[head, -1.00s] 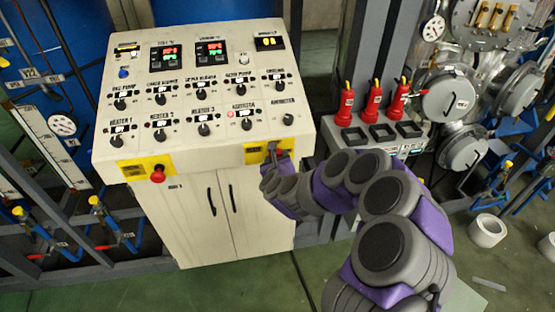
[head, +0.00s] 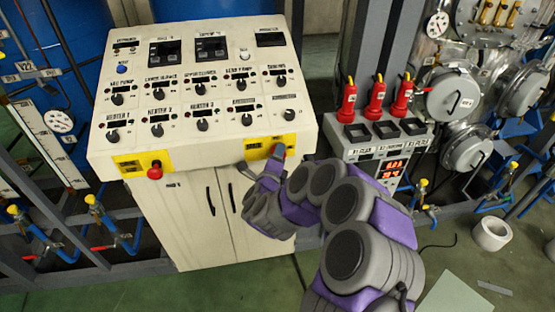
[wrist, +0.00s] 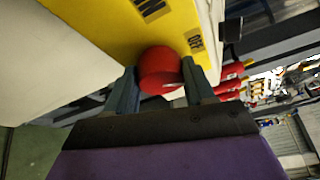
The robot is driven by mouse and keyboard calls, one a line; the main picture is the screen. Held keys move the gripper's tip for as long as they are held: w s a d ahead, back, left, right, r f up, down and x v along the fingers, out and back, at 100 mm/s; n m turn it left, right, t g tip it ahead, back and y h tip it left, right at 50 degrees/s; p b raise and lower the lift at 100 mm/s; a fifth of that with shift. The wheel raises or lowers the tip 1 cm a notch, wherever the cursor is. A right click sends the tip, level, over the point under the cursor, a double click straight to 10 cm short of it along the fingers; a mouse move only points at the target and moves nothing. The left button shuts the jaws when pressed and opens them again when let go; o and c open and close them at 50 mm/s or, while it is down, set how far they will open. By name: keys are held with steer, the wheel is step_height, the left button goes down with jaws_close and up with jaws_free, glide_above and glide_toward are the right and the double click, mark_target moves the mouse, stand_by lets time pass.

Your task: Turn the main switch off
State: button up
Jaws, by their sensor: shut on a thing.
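The main switch is a red knob (wrist: 160,68) on a yellow plate (wrist: 110,22) with black lettering, including "OFF", in the wrist view. My gripper (wrist: 160,82) is shut on the knob, one finger on each side. In the head view the yellow plate (head: 256,143) is on the right of the front face of the cream control console (head: 215,152). My gripper (head: 276,162) is at this plate and hides most of the knob. The console's digital displays (head: 165,52) are dark.
A second red knob (head: 155,170) sits on the left yellow plate (head: 128,165). Cabinet doors (head: 185,215) are below.

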steer(key=n+t, duration=0.1)
steer(key=n, duration=0.1)
steer(key=n+t+b, duration=0.1)
steer(key=n, duration=0.2)
steer(key=shift+a+f, duration=0.1)
steer(key=shift+f, duration=0.3)
steer(key=shift+s+n, duration=0.1)
steer(key=shift+n, duration=0.3)
steer(key=o, duration=1)
steer(key=shift+a, duration=0.2)
steer(key=shift+o, duration=0.2)
steer(key=shift+d, duration=0.1)
